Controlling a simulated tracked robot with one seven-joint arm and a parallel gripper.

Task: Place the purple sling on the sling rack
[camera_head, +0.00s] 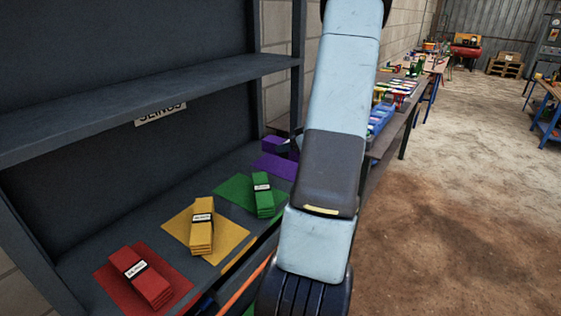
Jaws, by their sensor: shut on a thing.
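The purple sling (271,142) is at the far right end of the rack shelf, partly hidden behind my arm. It is at or just above a purple mat (276,166); I cannot tell whether it touches. My gripper (291,147) shows only as a small dark part beside the sling, mostly hidden by my arm, and is shut on the sling. The sling rack (130,212) is a dark metal shelf with a partly hidden label (160,113) on its back wall.
Red (146,280), yellow (201,232) and green (263,198) slings lie on matching mats along the shelf. An upper shelf (150,105) and a rack post (298,65) stand close to my arm. Workbenches (408,98) run behind; the floor at right is clear.

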